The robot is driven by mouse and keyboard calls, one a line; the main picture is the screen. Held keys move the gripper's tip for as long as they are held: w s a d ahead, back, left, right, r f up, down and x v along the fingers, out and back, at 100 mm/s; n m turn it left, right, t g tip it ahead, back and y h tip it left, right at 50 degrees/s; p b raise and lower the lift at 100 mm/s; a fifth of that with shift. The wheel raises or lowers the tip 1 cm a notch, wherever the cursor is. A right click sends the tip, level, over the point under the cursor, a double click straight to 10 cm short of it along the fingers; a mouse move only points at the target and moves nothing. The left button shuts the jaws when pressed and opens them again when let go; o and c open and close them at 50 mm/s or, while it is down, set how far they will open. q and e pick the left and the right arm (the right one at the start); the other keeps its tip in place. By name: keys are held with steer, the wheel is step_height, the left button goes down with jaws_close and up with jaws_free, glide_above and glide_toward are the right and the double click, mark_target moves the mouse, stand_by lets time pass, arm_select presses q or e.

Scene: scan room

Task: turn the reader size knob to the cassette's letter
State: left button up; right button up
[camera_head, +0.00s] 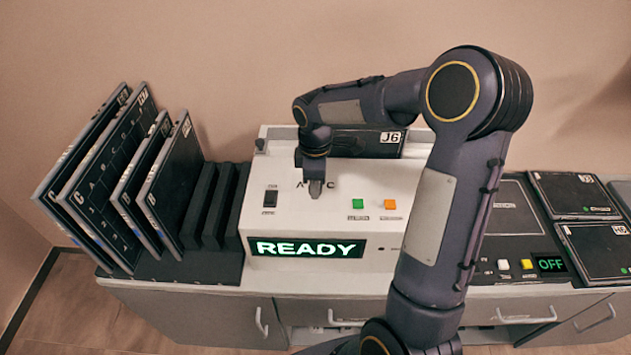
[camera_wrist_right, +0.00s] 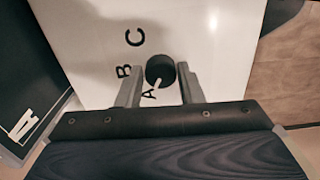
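The white reader (camera_head: 275,175) stands on the counter, and its display (camera_head: 307,247) reads READY. A dark cassette (camera_head: 365,143) labelled J6 sits upright at its back. In the right wrist view the cassette (camera_wrist_right: 20,60) shows at the left, with a large white letter that looks like an A. The black size knob (camera_wrist_right: 160,69) has its white pointer towards the printed A; B and C lie further round. My right gripper (camera_head: 316,188) is over the knob and hides it in the head view. In the wrist view its fingers (camera_wrist_right: 160,82) are apart, one on each side of the knob; contact is unclear. My left gripper is out of view.
A rack (camera_head: 205,268) with several upright cassettes stands left of the reader. The reader's front has a black switch (camera_head: 270,198), a green button (camera_head: 358,203) and an orange button (camera_head: 390,204). Right of my arm are a panel reading OFF (camera_head: 551,264) and flat cassettes (camera_head: 598,250).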

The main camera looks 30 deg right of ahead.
steer(key=o, duration=0.3)
step_height(320, 180, up, 8)
steer(key=shift+f+b, duration=0.2)
steer(key=shift+b, duration=0.15)
steer(key=shift+r, duration=0.15)
steer(key=shift+s, duration=0.1)
stand_by(0.3)
